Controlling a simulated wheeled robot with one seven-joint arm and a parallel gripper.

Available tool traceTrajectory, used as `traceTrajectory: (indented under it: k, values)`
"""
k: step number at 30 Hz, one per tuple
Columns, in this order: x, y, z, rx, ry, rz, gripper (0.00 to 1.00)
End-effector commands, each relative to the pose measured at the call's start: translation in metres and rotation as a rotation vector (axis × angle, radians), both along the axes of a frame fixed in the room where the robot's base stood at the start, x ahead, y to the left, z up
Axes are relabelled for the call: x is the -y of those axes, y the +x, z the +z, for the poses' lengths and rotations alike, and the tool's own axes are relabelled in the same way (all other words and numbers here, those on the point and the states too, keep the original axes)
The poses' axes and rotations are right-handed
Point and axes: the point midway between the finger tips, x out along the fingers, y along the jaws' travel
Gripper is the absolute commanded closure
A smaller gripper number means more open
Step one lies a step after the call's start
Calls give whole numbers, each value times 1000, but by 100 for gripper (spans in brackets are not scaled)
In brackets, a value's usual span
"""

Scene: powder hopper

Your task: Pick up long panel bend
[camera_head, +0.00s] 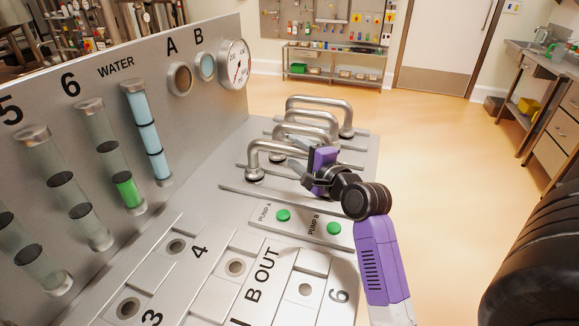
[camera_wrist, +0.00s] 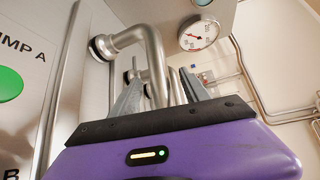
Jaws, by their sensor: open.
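Several bent silver pipes stand side by side on the metal panel. The nearest panel bend (camera_head: 268,146) has its left end at a dark collar on the panel, and its right part passes behind my gripper. Another bend (camera_head: 320,101) arches at the back. Which one is the long panel bend I cannot tell. My gripper (camera_head: 293,150) is open at the right part of the nearer bends. In the wrist view a bend (camera_wrist: 153,50) rises in line with the gap between the open fingers (camera_wrist: 162,76); contact cannot be told.
Green pump buttons, Pump A (camera_head: 283,215) and Pump B (camera_head: 334,228), sit just in front of the bends. An upright panel with a gauge (camera_head: 234,65) and glass tubes (camera_head: 147,132) stands to the left. The floor (camera_head: 430,150) on the right is clear.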

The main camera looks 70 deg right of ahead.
Motion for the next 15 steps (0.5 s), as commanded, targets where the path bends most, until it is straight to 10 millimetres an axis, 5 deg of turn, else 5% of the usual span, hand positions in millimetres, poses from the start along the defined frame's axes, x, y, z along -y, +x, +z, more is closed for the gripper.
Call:
traceTrajectory:
  k: [6,14,15]
  values:
    - [13,21,-3,0,0,0,46]
    - [15,23,-4,-1,-1,-1,46]
    - [15,23,-4,-1,-1,-1,52]
